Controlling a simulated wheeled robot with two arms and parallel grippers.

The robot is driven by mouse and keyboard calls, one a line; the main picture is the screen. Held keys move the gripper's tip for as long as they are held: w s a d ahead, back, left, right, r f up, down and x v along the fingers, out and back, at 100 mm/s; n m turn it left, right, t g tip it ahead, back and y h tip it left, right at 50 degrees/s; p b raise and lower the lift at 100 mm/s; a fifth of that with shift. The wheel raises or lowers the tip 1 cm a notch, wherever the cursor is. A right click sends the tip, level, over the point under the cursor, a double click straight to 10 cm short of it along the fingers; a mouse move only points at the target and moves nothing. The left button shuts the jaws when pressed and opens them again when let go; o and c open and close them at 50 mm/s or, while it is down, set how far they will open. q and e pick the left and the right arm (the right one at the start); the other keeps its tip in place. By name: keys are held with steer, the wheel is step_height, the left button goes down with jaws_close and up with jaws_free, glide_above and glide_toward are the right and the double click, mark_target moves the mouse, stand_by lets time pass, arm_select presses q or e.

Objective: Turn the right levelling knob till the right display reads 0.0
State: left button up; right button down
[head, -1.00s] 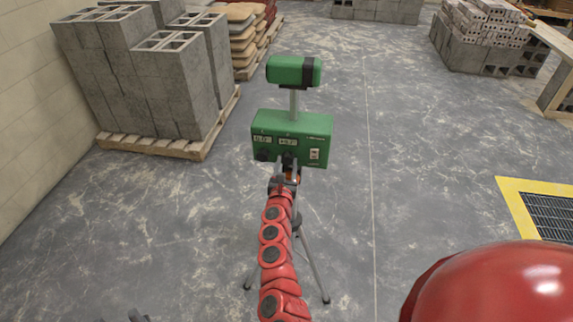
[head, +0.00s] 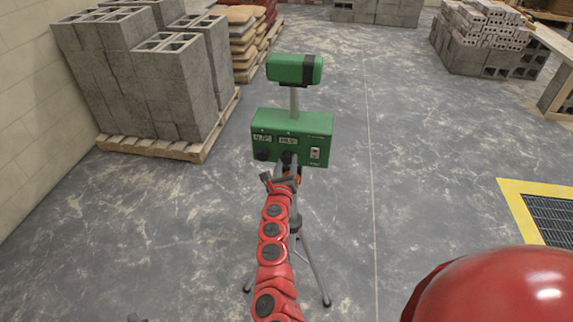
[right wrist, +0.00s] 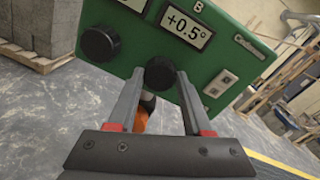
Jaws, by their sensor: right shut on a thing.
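The green levelling box (head: 310,122) stands on a tripod. Its right knob (right wrist: 160,75), dark and round, sits under the right display (right wrist: 187,24), marked B, which reads +0.5° in the right wrist view. My right gripper (head: 289,161) is shut on this knob, one finger on each side; its fingers also show in the right wrist view (right wrist: 159,80). The left knob (right wrist: 100,42) is free, under the left display (head: 262,138), whose reading I cannot make out. A small dark tip of my left gripper (head: 136,318) shows at the bottom edge.
A green cylinder-shaped head (head: 294,69) tops a post on the box. A switch panel (right wrist: 221,83) is right of the right knob. Pallets of grey blocks (head: 150,80) stand at left, bricks (head: 487,38) at far right. A yellow-edged floor grate (head: 515,205) lies at right.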

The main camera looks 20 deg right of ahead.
steer(key=n+p, duration=0.1)
steer(key=n, duration=0.2)
steer(key=shift+r+n, duration=0.15)
steer(key=shift+n, duration=0.15)
steer(key=n+p, duration=0.1)
steer(key=n, duration=0.2)
steer(key=shift+n+p, duration=0.3)
steer(key=shift+p, duration=0.1)
steer(key=n+p, duration=0.2)
steer(key=n, duration=0.1)
steer(key=shift+r+g+h, duration=0.1)
steer(key=shift+g+h, duration=0.2)
steer(key=shift+h, duration=0.1)
steer(key=shift+w+a+f+n+p, duration=0.1)
steer(key=shift+n+p, duration=0.35)
steer(key=shift+n, duration=0.55)
steer(key=shift+a+f+n+p, duration=0.1)
steer(key=shift+n+p, duration=0.35)
steer(key=shift+n, duration=0.55)
steer(key=shift+c, duration=1.6)
jaws_free()
